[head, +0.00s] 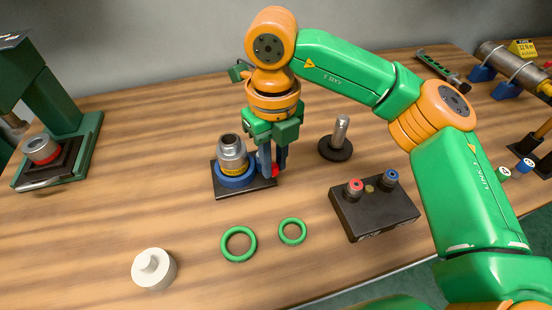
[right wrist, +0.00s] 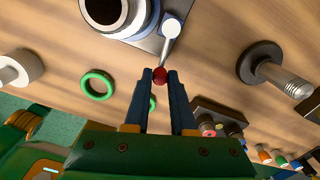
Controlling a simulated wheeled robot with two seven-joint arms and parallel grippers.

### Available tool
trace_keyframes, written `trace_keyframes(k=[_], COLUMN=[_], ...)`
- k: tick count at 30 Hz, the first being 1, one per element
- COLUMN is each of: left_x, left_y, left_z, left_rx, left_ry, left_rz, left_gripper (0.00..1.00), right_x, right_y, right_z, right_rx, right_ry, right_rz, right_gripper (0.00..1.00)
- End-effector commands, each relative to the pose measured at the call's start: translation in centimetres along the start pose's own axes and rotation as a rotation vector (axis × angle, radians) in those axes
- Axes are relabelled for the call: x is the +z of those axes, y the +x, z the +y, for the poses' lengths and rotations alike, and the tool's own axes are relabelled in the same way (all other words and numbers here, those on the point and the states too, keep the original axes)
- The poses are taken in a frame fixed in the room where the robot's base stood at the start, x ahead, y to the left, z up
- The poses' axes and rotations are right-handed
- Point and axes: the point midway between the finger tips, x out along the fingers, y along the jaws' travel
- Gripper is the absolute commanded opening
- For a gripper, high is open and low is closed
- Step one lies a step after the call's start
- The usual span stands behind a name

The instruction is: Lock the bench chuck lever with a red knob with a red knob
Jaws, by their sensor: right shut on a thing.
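The bench chuck (head: 232,155) is a grey metal cylinder with a yellow label and a blue ring, upright on a dark square base (head: 228,191). Its lever (right wrist: 167,52) runs from a pale round pivot at the base's edge to a red knob (right wrist: 160,76). My right gripper (head: 271,172) comes down beside the chuck. In the right wrist view its two fingertips (right wrist: 160,80) are on either side of the red knob, shut on it. The knob is mostly hidden by the fingers in the head view. My left gripper is in neither view.
Two green rings (head: 238,244) and a white knobbed disc (head: 154,268) lie in front. A black box (head: 375,212) with red and blue connectors and a metal post on a black foot (head: 336,148) stand to the right. A green press (head: 62,125) stands at left.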

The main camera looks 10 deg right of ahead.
Motion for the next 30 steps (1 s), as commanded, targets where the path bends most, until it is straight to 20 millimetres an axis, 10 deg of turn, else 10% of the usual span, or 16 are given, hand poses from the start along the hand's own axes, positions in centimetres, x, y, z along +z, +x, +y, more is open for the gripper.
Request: trace_keyframes(k=[11, 12, 15, 24, 30], left_x=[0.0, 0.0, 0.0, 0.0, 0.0], left_y=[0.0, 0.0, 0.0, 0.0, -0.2], left_z=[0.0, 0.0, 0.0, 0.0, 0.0], left_rx=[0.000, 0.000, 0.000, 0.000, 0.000], left_ry=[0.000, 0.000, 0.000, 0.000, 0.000], left_rz=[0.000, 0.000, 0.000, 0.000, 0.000], left_gripper=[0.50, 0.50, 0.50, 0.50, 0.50], right_x=[0.0, 0.0, 0.0, 0.0, 0.1], right_y=[-0.1, -0.1, 0.0, -0.3, -4.3], right_z=[0.0, 0.0, 0.0, 0.0, 0.0], right_rx=[0.001, 0.001, 0.000, 0.000, -0.001], right_ry=[0.003, 0.003, 0.003, 0.003, 0.005], right_rz=[-0.002, -0.002, -0.001, -0.002, -0.005], right_gripper=[0.00, 0.31, 0.54, 0.54, 0.54])
